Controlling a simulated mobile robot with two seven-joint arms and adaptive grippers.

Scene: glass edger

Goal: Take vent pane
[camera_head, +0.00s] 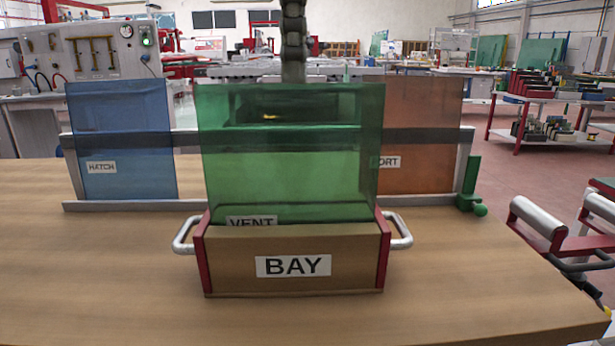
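The green see-through vent pane (291,160) stands upright in the centre. Its lower edge is hidden behind the front of the brown box labelled BAY (225,272), and its VENT label shows partly above the box front. The box has red ends and a metal handle on each side. A blue pane labelled HATCH (122,140) stands behind to the left. An orange pane (425,140) stands behind to the right, its label partly covered so that "ORT" shows. I cannot make out my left gripper's fingers or a grasp. My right gripper does not show.
A pale metal rack (120,206) runs behind the box along the wooden table (90,285). A green upright piece (472,185) stands at its right end. A red frame with pale rollers (537,217) is beyond the table's right edge. The table's front left is clear.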

